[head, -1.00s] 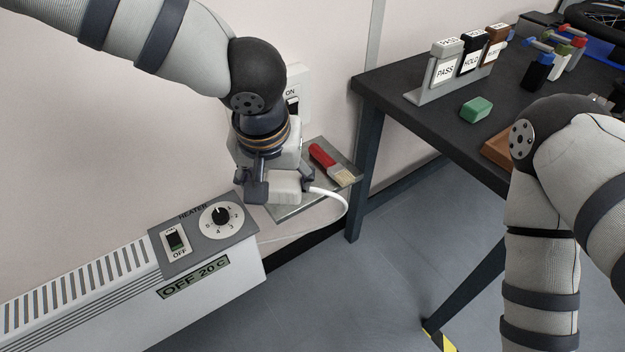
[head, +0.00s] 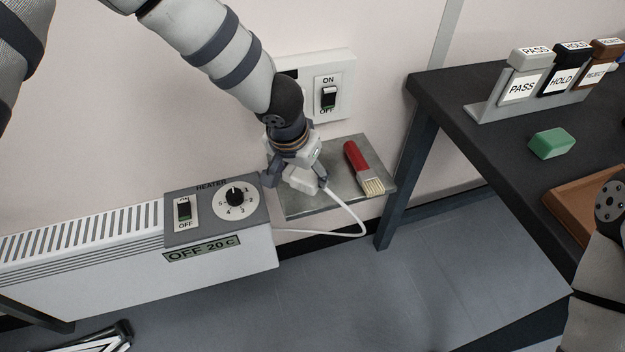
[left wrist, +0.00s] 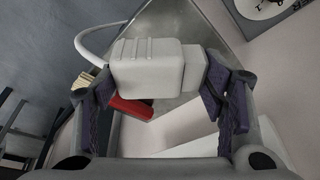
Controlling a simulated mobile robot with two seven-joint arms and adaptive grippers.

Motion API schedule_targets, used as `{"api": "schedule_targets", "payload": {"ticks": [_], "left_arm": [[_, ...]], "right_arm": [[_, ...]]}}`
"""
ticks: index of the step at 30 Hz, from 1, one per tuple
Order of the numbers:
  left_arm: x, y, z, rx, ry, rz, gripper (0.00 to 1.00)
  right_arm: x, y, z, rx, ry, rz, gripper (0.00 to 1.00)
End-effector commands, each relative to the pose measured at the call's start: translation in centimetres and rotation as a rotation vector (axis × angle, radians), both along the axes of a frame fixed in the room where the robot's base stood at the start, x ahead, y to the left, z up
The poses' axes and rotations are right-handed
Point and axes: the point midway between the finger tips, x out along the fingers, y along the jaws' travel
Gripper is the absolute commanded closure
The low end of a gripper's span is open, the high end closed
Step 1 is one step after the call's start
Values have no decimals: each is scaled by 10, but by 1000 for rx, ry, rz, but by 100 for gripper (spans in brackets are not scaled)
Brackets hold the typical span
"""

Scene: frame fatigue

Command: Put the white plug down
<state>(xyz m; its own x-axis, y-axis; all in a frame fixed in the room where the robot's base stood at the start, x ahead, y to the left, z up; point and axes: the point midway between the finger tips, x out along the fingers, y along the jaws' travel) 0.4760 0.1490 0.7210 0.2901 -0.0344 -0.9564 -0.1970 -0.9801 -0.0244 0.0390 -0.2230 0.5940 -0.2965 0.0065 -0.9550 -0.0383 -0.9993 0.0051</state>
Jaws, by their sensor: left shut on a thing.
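The white plug (left wrist: 146,68) is a ribbed white block with a white cable, seen large in the left wrist view. In the head view the plug (head: 301,183) is between the fingers of my left gripper (head: 298,182). The left gripper is shut on it, with one finger on each side. The plug is over the left part of a grey metal shelf (head: 345,199) on the wall. Whether it touches the shelf I cannot tell. Its white cable (head: 352,216) curves down to the right and back toward the heater. My right arm shows at the right edge, its gripper out of view.
A red-handled brush (head: 357,160) lies on the shelf's right part. A wall socket with a switch (head: 328,97) is above. The heater (head: 120,240) is to the left. A dark table (head: 455,100) with a green block (head: 552,143) is to the right.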

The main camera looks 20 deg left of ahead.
Motion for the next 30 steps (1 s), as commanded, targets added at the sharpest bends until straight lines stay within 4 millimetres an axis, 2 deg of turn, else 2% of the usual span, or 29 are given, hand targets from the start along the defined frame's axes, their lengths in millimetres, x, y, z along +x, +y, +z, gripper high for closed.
{"api": "schedule_targets", "payload": {"ticks": [1, 9, 13, 24, 25, 27, 30], "left_arm": [[7, -1, -18, 0, 9, 1, 64], [31, -4, -42, 0, 0, -3, 64], [31, -3, -63, 2, -1, -4, 64], [31, -3, -70, 0, -2, -3, 64], [31, -3, -69, -1, -3, -2, 29], [31, -3, -69, -1, -3, -2, 15], [31, -3, -68, -1, -4, -2, 15]], "right_arm": [[-7, 0, -7, 0, 22, 0, 37], [-13, 0, -14, -1, 45, 2, 37], [-12, 0, -13, -1, 42, 2, 37], [-14, 0, -16, -1, 48, 2, 37], [-14, 0, -15, -1, 47, 2, 37], [-14, 0, -15, -1, 46, 2, 37], [-14, 0, -15, -1, 46, 2, 37]]}}
